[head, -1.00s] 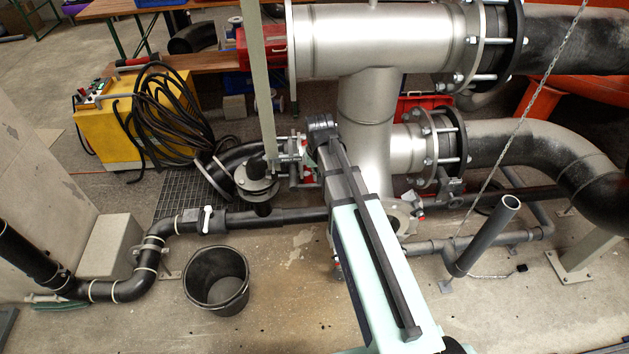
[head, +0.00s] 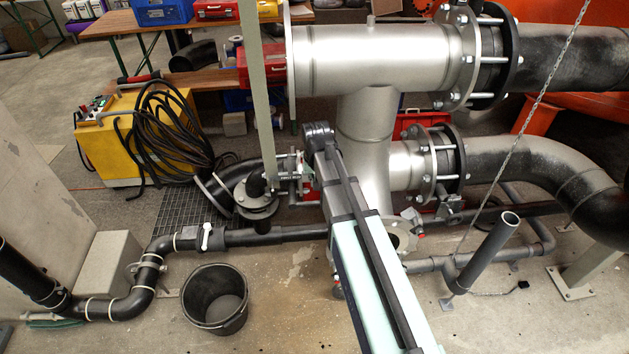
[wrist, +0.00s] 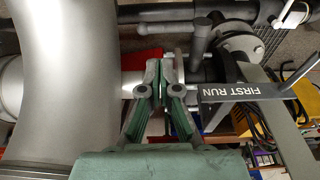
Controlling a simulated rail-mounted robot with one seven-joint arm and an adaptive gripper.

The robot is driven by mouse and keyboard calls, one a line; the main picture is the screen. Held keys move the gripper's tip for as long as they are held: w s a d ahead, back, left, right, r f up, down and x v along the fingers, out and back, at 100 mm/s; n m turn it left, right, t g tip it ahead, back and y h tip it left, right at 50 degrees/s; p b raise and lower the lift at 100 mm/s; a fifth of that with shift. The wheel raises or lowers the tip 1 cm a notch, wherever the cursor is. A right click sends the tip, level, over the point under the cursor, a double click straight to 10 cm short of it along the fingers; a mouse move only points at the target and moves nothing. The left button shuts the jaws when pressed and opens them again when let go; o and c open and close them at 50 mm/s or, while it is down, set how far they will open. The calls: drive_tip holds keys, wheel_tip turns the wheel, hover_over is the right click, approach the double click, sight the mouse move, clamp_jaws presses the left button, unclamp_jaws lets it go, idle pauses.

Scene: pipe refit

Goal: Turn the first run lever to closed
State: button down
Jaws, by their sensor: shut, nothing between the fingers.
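A dark plate with the words FIRST RUN (wrist: 245,92) lies just right of my gripper (wrist: 162,70) in the wrist view. My gripper's green-and-grey fingers are together with nothing between them. A grey bar with a rounded end (wrist: 200,38) stands above the plate, beyond the fingertips. It may be the lever, but I cannot tell for sure. In the head view, the labelled valve area (head: 289,178) is left of my arm's end, beside the flanged elbow (head: 257,195). My arm hides the fingers there.
A large steel pipe tee (head: 365,115) rises close to the right of my arm. A white-handled valve (head: 206,236) sits on the low black pipe. A black bucket (head: 215,298) stands on open floor.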

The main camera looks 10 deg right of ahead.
sight(313, 202)
drive_tip(key=f, duration=0.3)
drive_tip(key=w+f+p, duration=0.1)
drive_tip(key=f, duration=0.3)
drive_tip(key=w+f, duration=0.1)
drive_tip(key=f, duration=0.3)
drive_tip(key=shift+w+d+f+p, duration=0.1)
drive_tip(key=shift+d+f+p, duration=0.1)
drive_tip(key=shift+p, duration=0.15)
drive_tip(key=shift+a+f, duration=0.15)
drive_tip(key=shift+f, duration=0.1)
